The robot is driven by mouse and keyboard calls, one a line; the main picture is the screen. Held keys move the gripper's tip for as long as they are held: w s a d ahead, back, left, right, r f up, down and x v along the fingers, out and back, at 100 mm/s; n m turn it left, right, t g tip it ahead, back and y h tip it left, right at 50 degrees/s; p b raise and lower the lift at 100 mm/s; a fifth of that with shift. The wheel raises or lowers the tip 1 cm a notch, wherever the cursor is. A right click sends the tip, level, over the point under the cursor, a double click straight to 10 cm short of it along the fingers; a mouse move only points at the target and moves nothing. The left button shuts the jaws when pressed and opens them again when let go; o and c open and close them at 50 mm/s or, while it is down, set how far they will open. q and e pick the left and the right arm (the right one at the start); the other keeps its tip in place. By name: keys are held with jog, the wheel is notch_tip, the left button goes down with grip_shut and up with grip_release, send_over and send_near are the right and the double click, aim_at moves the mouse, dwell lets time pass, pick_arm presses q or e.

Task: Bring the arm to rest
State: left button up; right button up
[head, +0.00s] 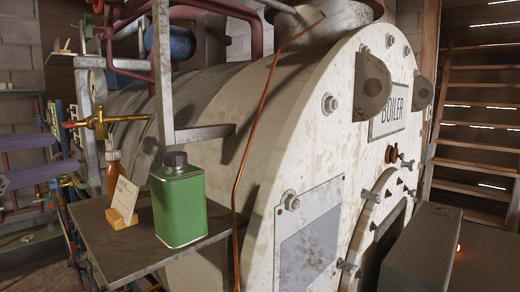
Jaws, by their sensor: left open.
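My left gripper is hard to make out among the cluttered bars and pipes at the left edge of the head view, and it holds nothing that I can see. My right gripper does not show. A green can (179,205) with a dark grey cap stands upright on a dark shelf (118,252) in front of the boiler. A small card (124,197) in a wooden holder (121,219) stands beside it. An amber bottle (113,172) is behind the card, partly hidden by it.
The large white boiler (315,130) fills the middle. A thin copper pipe (240,165) runs down its side. A brass valve (97,122) and a grey metal post (163,75) stand above the shelf. Wooden slatted shelves (482,105) are at the back right.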

pick_arm(q)
jog(key=s+d+f+n+g+y, duration=0.1)
jog(key=s+d+f+n+g, duration=0.25)
jog(key=s+f, duration=0.35)
jog(key=s+d+f+n+g+y, duration=0.15)
jog(key=s+f+g, duration=0.3)
jog(key=f, duration=0.55)
jog(key=s+d+f+n+g+h, duration=0.1)
jog(key=s+d+f+g, duration=0.2)
jog(key=s, duration=0.5)
jog(key=s+d+f+n+g+h, duration=0.1)
jog(key=s+d+f+g, duration=0.2)
jog(key=s, duration=0.6)
notch_tip(320, 180, up, 22)
jog(key=w+p, duration=0.1)
jog(key=p, duration=2)
jog(key=shift+w+d+r+t+y, duration=0.15)
jog(key=shift+d+r+t+y, duration=0.1)
jog(key=shift+d+t+y, duration=0.1)
jog(key=shift+f, duration=0.1)
